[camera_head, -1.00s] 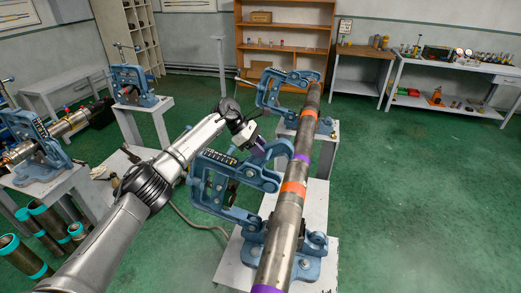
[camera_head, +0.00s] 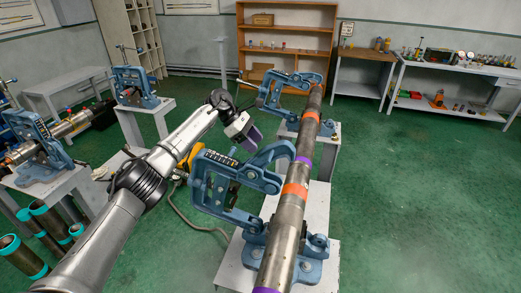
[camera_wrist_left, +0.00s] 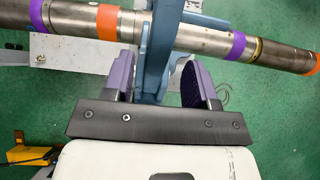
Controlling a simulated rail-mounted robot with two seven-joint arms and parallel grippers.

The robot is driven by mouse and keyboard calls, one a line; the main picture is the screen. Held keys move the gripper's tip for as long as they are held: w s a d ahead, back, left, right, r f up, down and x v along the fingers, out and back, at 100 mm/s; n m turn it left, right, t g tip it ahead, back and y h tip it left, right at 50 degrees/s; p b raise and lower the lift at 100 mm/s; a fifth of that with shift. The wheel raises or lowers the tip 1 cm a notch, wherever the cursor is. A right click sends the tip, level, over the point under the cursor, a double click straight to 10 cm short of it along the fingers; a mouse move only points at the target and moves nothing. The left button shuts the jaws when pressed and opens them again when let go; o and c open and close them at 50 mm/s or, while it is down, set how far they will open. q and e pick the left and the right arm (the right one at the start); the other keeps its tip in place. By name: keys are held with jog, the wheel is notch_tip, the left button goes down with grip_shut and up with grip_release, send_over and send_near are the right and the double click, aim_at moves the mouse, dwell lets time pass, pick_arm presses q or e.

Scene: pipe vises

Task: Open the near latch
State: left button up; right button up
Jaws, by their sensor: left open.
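The near vise (camera_head: 226,188) is blue, with a tall frame on the left of the pipe (camera_head: 287,222) and an arm (camera_head: 268,165) reaching towards the pipe. Which part of it is the latch is not clear. My left gripper (camera_head: 254,139) is open, with purple finger pads, above and beyond the near vise's frame in the head view. In the left wrist view, a blue upright part of the vise (camera_wrist_left: 157,50) shows between the two spread fingers; I cannot tell whether they touch it. My right gripper is not in view.
A far blue vise (camera_head: 272,95) holds the same pipe further back. A pale stand (camera_head: 232,270) is under the near vise. A yellow-orange object (camera_head: 196,155) shows behind my left arm. More vises and loose pipes (camera_head: 20,256) are at left. The green floor at right is clear.

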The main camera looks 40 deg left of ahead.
pick_arm(q)
jog(key=v, duration=0.9)
jog(key=shift+a+r, duration=0.25)
jog(key=shift+s, duration=0.1)
